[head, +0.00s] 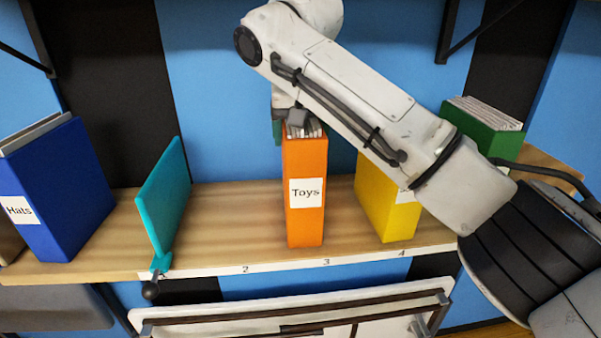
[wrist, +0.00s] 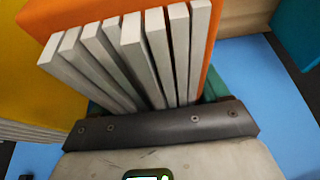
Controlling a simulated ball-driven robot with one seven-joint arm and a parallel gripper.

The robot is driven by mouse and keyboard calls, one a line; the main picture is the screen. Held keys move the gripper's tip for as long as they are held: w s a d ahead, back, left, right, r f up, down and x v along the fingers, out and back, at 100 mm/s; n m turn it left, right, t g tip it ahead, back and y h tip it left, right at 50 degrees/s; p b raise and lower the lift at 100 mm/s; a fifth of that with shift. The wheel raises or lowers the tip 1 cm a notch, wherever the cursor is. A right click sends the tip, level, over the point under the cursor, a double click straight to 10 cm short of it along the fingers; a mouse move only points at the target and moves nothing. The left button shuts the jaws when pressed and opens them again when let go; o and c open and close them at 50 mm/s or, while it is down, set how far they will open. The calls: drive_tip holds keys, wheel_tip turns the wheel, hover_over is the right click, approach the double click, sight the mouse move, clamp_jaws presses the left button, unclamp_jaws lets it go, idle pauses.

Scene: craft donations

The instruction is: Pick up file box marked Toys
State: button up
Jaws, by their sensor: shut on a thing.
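The orange file box marked Toys (head: 304,218) stands upright above section 3 of the wooden shelf (head: 240,215). I see no clear gap under it. Its open top holds several pale folders, which also show in the wrist view (wrist: 130,50) beside the orange wall (wrist: 215,62). My gripper (head: 298,122) is at the top of this box, coming from behind and above, and is shut on it. The fingertips are mostly hidden by the box and folders. Green patches show beside the folders in the wrist view.
A yellow file box (head: 380,205) stands to the right, partly behind my arm, with a green one (head: 485,138) beyond. A teal upright divider (head: 165,195) is clamped to the shelf at left. A blue box marked Hats (head: 60,185) is farther left. Shelf is bare between divider and Toys.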

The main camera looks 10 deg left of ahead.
clamp_jaws()
drive_tip(key=shift+r, duration=0.1)
